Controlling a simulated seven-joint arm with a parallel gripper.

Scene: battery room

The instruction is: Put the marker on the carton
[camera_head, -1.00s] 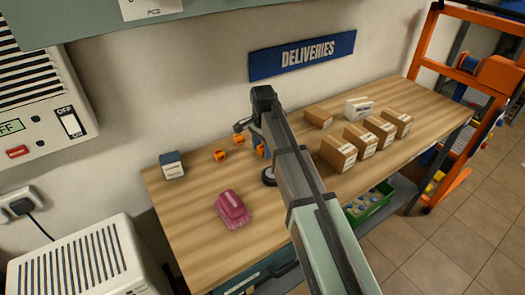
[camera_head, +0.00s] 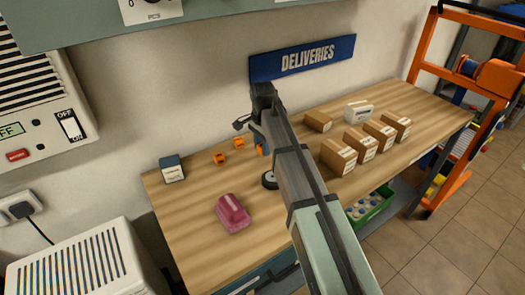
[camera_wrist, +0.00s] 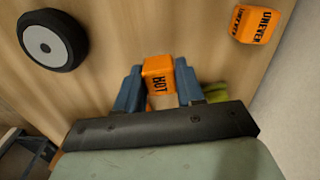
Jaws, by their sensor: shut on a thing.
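My gripper (camera_wrist: 160,88) is shut on an orange cube marker (camera_wrist: 158,75) reading HOT, held between its blue fingers. A sliver of this orange cube (camera_head: 260,151) shows beside my arm in the head view, where my arm hides most of the gripper. I cannot tell whether it is clear of the table. Another orange cube (camera_wrist: 258,24), reading UNEVEN, lies near the wall. Two loose orange cubes (camera_head: 219,159) (camera_head: 238,143) show to the left in the head view. Several brown cartons (camera_head: 339,157) (camera_head: 361,145) (camera_head: 318,122) stand on the right half of the table.
A black roll (camera_wrist: 52,40) with a grey centre lies near my gripper. The wooden table (camera_head: 190,210) also holds a pink object (camera_head: 232,213), a dark blue box (camera_head: 172,168) and a white box (camera_head: 359,110). A green crate (camera_head: 372,207) sits below.

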